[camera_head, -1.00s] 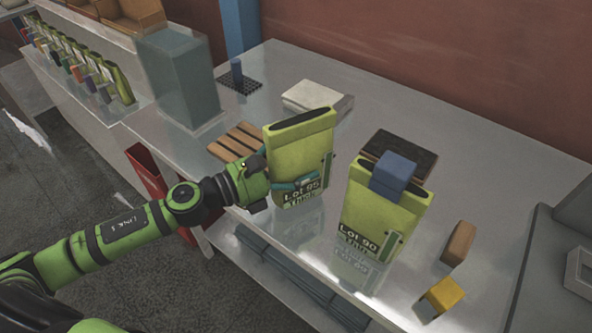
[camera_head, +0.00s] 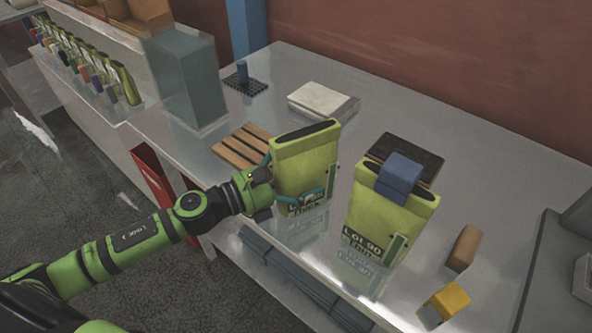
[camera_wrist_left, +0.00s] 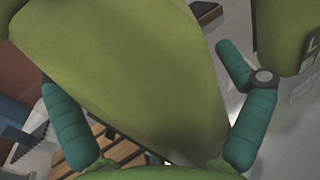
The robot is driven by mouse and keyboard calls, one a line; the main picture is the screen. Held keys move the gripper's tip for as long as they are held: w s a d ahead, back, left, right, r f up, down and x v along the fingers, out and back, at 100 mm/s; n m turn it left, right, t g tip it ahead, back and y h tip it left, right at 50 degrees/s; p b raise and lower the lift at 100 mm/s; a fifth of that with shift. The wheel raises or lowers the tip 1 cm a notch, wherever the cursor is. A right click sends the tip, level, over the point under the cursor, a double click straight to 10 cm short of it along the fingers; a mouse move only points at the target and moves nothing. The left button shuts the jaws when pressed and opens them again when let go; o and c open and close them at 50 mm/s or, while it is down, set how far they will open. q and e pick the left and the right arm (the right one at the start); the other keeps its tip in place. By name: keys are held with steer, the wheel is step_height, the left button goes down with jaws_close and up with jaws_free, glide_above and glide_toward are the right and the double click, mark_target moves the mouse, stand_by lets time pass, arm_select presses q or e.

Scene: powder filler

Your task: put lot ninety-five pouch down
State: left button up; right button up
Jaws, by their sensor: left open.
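The lot 95 pouch (camera_head: 305,160) is a yellow-green upright pouch with a dark top, standing on the grey table; its label is partly hidden by my finger. My left gripper (camera_head: 296,178) is at the pouch's left front side, fingers open. In the left wrist view the pouch (camera_wrist_left: 130,70) fills the middle between the two teal fingers, with a gap visible beside the right finger (camera_wrist_left: 250,110). The similar lot 90 pouch (camera_head: 388,222) stands to the right. My right gripper does not show.
A blue block (camera_head: 398,176) sits at the lot 90 pouch's top, with a dark board (camera_head: 412,153) behind. A wooden slatted rack (camera_head: 238,150) lies left of the pouch. A brown block (camera_head: 464,247) and yellow block (camera_head: 449,299) stand right.

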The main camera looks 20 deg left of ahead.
mark_target(287, 178)
arm_select(q)
steer(key=shift+r, duration=0.3)
steer(key=shift+s+a+f+b, duration=0.25)
steer(key=shift+s+a+b, duration=0.25)
steer(key=shift+s, duration=0.1)
steer(key=shift+s+a+f+b, duration=0.25)
steer(key=shift+s+a+b, duration=0.1)
steer(key=shift+s+a, duration=0.2)
steer(key=b+v, duration=0.1)
steer(key=v, duration=0.2)
steer(key=b+v, duration=0.1)
steer(key=v, duration=0.3)
steer(key=shift+s+r, duration=0.1)
steer(key=shift+r, duration=0.15)
steer(key=shift+v, duration=0.9)
steer(key=shift+a, duration=0.1)
